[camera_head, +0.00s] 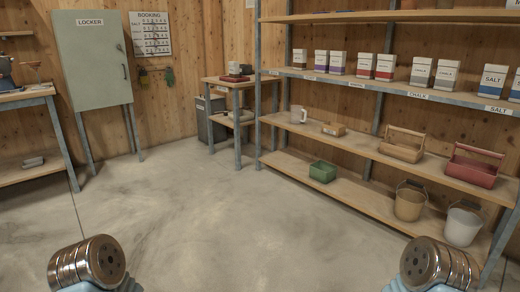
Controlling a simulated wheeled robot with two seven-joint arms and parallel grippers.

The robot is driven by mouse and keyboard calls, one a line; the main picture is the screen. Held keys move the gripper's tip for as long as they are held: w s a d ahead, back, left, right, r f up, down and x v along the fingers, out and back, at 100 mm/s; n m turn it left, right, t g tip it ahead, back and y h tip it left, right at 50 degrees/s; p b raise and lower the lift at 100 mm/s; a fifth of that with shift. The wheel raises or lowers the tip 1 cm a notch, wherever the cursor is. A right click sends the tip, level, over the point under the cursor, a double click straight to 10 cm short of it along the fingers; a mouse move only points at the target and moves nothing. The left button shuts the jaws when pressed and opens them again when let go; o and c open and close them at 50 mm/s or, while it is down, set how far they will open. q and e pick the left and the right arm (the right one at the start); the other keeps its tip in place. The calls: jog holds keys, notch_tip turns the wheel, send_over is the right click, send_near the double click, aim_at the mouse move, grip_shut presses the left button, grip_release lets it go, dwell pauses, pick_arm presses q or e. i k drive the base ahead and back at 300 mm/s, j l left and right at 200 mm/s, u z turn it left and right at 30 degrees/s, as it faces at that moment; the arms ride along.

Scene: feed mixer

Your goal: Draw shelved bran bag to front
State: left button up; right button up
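Several white bags with coloured bottoms stand in a row on an upper shelf board (385,88) of the rack at the right. Their bottoms are purple (321,61), red (384,67), grey (420,73) and blue (492,80). The other names are too small to read, so I cannot tell which bag is bran. Only metal-ended parts of my two arms show at the bottom left and bottom right. Neither gripper's fingers are in view.
A locker (88,65) and side table (236,82) stand behind. The floor (225,215) is clear.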

aim_at(300, 61)
jog(key=i+u, duration=0.35)
jog(key=i, duration=2.4)
jog(key=i+u, duration=0.15)
jog(key=i, duration=1.3)
